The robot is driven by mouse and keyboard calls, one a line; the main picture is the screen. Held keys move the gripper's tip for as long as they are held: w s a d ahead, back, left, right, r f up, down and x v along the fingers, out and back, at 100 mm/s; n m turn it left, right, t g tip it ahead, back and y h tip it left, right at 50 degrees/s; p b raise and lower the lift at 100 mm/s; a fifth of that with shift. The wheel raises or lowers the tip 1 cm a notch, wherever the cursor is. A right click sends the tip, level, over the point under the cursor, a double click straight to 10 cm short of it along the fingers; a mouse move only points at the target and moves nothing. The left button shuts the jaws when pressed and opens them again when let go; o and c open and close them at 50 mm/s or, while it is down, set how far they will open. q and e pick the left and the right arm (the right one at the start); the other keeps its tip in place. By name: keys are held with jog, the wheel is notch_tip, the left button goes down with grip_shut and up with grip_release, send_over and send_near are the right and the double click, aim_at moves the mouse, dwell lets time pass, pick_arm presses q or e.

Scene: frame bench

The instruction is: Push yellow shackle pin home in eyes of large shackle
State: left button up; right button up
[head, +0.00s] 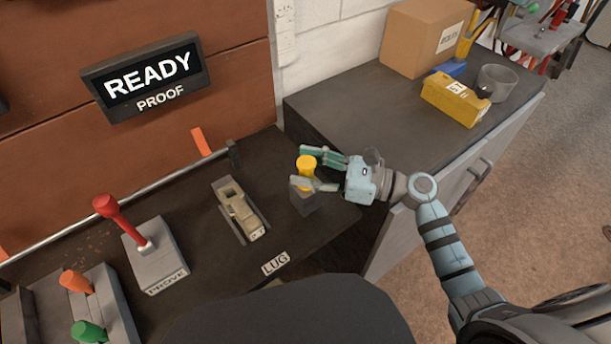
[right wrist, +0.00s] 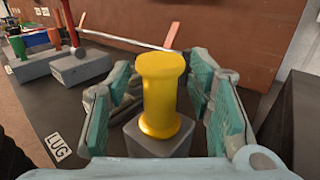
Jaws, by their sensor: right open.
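The yellow shackle pin (head: 306,164) stands upright on a grey block (head: 304,202) at the right end of the dark bench. My right gripper (head: 320,168) is open, with a finger on each side of the pin. In the right wrist view the yellow pin (right wrist: 160,95) rises between the open green-padded fingers (right wrist: 160,105), with gaps visible on both sides. A tan shackle-like piece (head: 240,212) lies in a grey holder left of the block, behind the LUG label (head: 275,263). Its eyes are too small to make out. My left gripper is not in view.
A red lever on the PROVE block (head: 158,262) stands to the left, with orange (head: 75,281) and green (head: 89,331) handles beyond it. A READY PROOF sign (head: 147,77) hangs behind. A side cabinet carries a cardboard box (head: 425,38) and a yellow case (head: 455,99).

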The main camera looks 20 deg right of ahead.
jog(key=shift+w+a, duration=0.15)
jog(key=shift+a, duration=0.05)
jog(key=shift+d, duration=0.1)
jog(key=c, duration=0.5)
grip_shut()
jog(key=shift+r, duration=0.1)
